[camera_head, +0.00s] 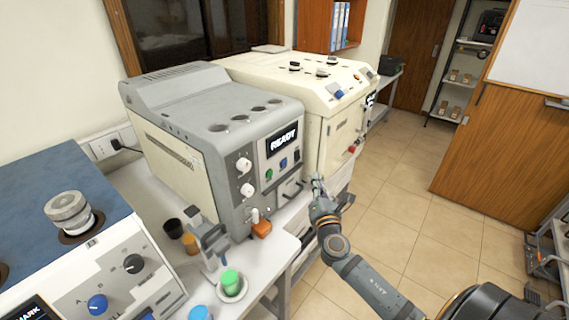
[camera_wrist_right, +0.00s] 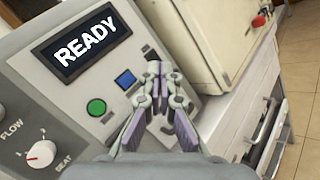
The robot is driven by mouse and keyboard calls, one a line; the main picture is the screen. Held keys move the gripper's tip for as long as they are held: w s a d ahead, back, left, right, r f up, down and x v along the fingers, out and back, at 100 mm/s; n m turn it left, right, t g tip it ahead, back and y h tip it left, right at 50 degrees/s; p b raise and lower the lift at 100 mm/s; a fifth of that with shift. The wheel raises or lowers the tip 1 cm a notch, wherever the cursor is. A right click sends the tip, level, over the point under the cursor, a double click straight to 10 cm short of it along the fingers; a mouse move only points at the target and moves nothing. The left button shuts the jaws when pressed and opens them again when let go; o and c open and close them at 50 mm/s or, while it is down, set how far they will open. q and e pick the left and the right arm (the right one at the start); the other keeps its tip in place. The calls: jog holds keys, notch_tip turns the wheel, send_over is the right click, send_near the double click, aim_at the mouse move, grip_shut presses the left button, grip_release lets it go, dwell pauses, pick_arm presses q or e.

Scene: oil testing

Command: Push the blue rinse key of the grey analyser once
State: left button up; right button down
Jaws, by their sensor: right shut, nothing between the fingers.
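The grey analyser (camera_head: 222,176) stands on the white bench, its screen (camera_head: 282,140) reading READY. Its square blue rinse key (camera_head: 283,163) sits below the screen, beside a round green button (camera_head: 268,174). In the right wrist view the blue key (camera_wrist_right: 125,78) and the green button (camera_wrist_right: 96,107) are both uncovered. My right gripper (camera_head: 318,181) is shut and empty, in front of the panel and right of the key. In the right wrist view its closed fingertips (camera_wrist_right: 159,69) appear just right of the blue key, with no contact visible. My left gripper is out of view.
A cream machine (camera_head: 335,128) stands close behind and right of the analyser. White knobs (camera_head: 245,190) are on the analyser's panel.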

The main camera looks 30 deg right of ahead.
aim_at(285, 163)
jog(key=w+a, duration=0.3)
jog(key=w, duration=0.5)
jog(key=shift+w+a+b, duration=0.15)
jog(key=shift+a+b, duration=0.05)
jog(key=shift+b, duration=0.1)
jog(key=shift+f, duration=0.1)
dwell(1.2)
jog(key=shift+w+a, duration=0.15)
jog(key=shift+w, duration=0.25)
jog(key=shift+w+a, duration=0.15)
jog(key=shift+w, duration=0.2)
dwell(0.6)
jog(key=shift+s, duration=0.15)
jog(key=shift+s+d, duration=0.35)
jog(key=shift+s, duration=0.3)
